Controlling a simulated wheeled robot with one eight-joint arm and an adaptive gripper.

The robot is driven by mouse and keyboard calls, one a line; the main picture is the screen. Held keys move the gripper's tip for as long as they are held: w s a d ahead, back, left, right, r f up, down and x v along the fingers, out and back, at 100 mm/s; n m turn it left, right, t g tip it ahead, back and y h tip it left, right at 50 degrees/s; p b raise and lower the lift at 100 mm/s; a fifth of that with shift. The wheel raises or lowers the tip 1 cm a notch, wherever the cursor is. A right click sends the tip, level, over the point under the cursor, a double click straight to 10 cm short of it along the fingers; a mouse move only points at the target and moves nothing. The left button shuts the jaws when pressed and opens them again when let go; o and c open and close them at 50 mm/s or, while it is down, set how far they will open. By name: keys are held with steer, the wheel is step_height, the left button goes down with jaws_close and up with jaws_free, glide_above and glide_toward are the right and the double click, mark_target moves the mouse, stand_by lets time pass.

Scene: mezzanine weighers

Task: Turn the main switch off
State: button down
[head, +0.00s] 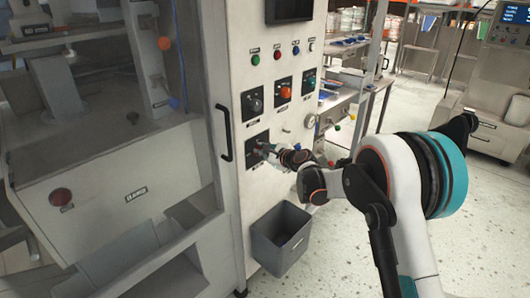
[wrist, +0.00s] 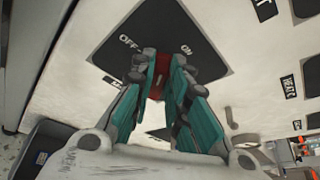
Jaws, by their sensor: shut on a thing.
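The main switch is on a black plate (wrist: 160,25) on the pale cabinet front, marked OFF on the left and ON on the right in the wrist view. Its red handle (wrist: 157,89) shows between the fingers, mostly hidden by them, so I cannot tell which mark it points to. My gripper (wrist: 158,68) is shut on the handle, with a teal-padded finger on either side. In the head view my gripper (head: 267,149) reaches from the right to the lowest plate (head: 251,158) on the cabinet and covers the switch.
Above are two rotary switches, one black (head: 253,104) and one orange (head: 284,92), and a row of small buttons. A grey bin (head: 281,240) hangs below. A door handle (head: 224,132) stands out on the left. Open floor lies to the right.

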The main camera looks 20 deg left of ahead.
steer(key=shift+s+a+f+n+t+y+b, duration=0.1)
steer(key=shift+s+f+n+t+y+b, duration=0.2)
steer(key=shift+n+t+b, duration=0.8)
steer(key=shift+s+a+f+n+t+y+b, duration=0.1)
steer(key=shift+f+n+t+b, duration=0.3)
steer(key=shift+n, duration=1.35)
steer(key=shift+s+a+f+n+t+y+b, duration=0.15)
steer(key=shift+f+n+t+b, duration=0.4)
steer(key=shift+n, duration=0.9)
steer(key=shift+d+r+b, duration=0.1)
steer(key=shift+r+b, duration=0.05)
steer(key=shift+b, duration=0.2)
steer(key=c, duration=1.6)
jaws_free()
steer(key=shift+o, duration=0.2)
steer(key=v, duration=1.2)
